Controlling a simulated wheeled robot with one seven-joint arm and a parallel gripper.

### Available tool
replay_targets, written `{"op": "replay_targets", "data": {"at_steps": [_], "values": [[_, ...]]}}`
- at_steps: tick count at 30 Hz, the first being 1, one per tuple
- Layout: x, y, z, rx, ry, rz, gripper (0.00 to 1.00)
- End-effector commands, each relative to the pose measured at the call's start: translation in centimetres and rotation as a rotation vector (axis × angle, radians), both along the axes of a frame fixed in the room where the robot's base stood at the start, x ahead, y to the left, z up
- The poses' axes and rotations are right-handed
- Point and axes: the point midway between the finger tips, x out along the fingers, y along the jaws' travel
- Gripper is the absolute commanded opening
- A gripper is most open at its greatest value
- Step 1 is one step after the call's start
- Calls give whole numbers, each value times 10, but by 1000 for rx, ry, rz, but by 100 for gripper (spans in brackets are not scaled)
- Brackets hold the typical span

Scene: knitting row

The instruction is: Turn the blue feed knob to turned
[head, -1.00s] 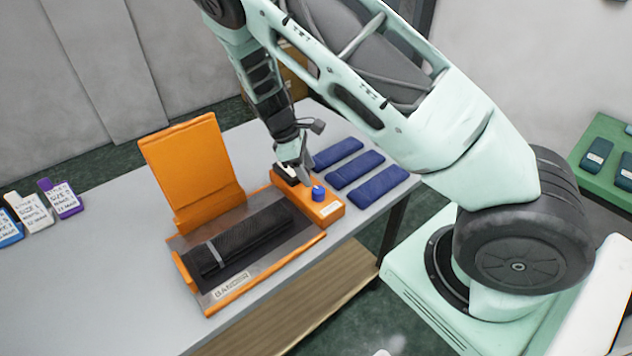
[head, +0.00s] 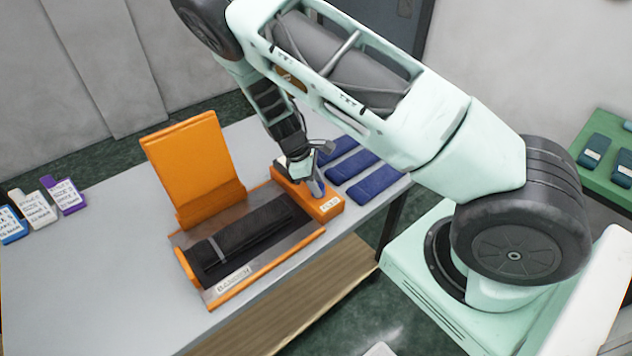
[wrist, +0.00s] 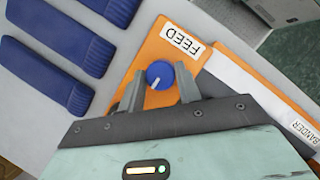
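The blue feed knob (wrist: 160,74) is a small round knob with a white pointer line, on the orange block labelled FEED (wrist: 178,42). In the wrist view its pointer slants toward the bottom left. My gripper (wrist: 161,82) is open, with one grey finger on each side of the knob and gaps showing between. Whether a finger touches the knob I cannot tell. In the head view my gripper (head: 308,182) is down over the orange feed block (head: 325,208), and its fingers largely hide the knob.
The orange bander (head: 205,185) with a raised back plate holds a dark folded knit (head: 240,238) beside the feed block. Several blue knit pieces (head: 375,184) lie close on the other side. Labelled tags (head: 65,196) stand at the far left. The grey table (head: 100,270) is clear between.

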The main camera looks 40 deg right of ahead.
Motion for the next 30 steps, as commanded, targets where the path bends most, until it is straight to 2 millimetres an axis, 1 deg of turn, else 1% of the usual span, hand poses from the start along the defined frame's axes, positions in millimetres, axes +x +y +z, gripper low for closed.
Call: {"op": "replay_targets", "data": {"at_steps": [8,14,20,30], "values": [[0,0,0,1,-1,-27,11],[2,-1,0,2,-3,-120,11],[2,-2,-1,2,-2,-282,11],[3,-5,0,2,-2,-606,11]]}}
